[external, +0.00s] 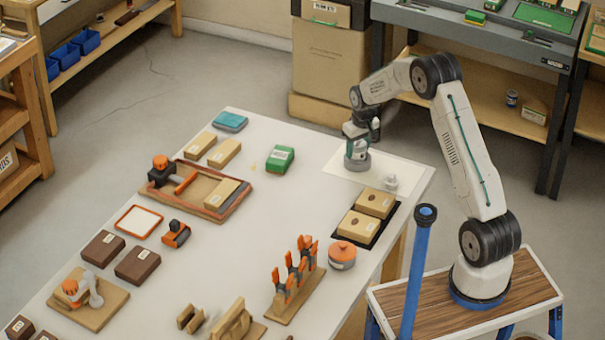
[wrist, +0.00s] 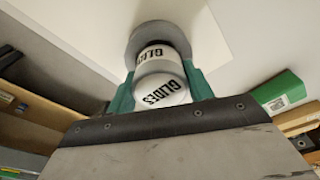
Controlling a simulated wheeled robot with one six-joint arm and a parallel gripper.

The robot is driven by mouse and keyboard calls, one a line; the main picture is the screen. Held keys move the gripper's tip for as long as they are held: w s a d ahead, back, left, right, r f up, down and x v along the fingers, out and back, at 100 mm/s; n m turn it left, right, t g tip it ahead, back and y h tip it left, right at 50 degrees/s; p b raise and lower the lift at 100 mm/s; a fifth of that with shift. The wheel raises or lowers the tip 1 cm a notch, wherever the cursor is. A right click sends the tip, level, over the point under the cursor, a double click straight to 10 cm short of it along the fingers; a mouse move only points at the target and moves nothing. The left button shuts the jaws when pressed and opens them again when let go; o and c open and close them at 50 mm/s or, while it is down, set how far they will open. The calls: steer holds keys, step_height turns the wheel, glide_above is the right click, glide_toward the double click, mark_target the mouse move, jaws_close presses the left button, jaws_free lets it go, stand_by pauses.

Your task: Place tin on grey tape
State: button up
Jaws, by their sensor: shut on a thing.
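The tin (wrist: 162,90) is white with a "GLIDES" label, and in the wrist view its top faces the camera. My gripper (wrist: 160,74) has its green fingers on both sides of the tin and is shut on it. The grey tape (wrist: 160,28) is a wide grey ring directly beyond the tin. In the external view my gripper (external: 357,144) points down, with the tin (external: 356,150) over the grey tape (external: 357,164). The tin looks upright and lined up with the tape. I cannot tell whether it touches the tape; the contact is hidden.
The tape lies on a white sheet (external: 341,178) at the table's far right corner. A green box (external: 280,159) is to the left, and two tan boxes (external: 360,224) lie on a black mat in front.

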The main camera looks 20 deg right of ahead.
steer(key=shift+f, duration=0.15)
steer(key=o, duration=1)
